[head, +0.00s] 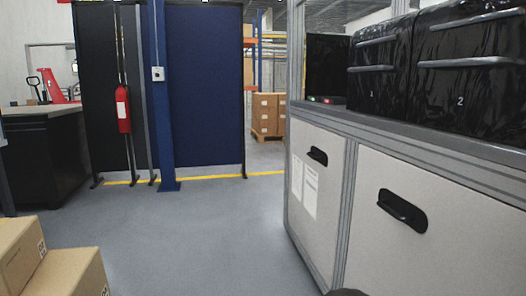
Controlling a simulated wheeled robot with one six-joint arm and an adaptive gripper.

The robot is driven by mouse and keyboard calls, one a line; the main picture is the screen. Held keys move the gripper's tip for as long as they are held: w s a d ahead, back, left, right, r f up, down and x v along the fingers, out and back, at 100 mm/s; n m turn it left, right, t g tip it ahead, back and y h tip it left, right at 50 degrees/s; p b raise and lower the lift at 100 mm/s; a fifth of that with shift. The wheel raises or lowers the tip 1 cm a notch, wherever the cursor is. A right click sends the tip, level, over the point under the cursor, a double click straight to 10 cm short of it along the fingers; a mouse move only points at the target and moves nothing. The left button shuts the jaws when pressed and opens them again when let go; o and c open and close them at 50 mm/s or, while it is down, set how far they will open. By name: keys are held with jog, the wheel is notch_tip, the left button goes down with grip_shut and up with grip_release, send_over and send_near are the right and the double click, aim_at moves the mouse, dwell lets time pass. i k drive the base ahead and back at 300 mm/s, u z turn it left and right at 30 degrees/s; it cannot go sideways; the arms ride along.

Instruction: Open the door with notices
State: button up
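The door with notices (328,215) is a light grey panel on the left part of the cabinet at right. Two white sheets (310,192) are fixed to it, on its left half. Its black handle (318,156) is near the top. The door looks shut, flush in its grey metal frame. My gripper is not in view; only a dark rounded piece shows at the bottom edge, and I cannot tell what it is.
A second grey door with a black handle (402,211) is to the right. Black wrapped cases (470,85) stand on the cabinet top. Cardboard boxes (70,275) are at lower left. A blue post (160,120) stands before dark partitions. The grey floor (210,230) between is clear.

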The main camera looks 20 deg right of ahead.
aim_at(317, 153)
jog(key=u, duration=0.05)
jog(key=i, duration=2.1)
jog(key=z, duration=0.3)
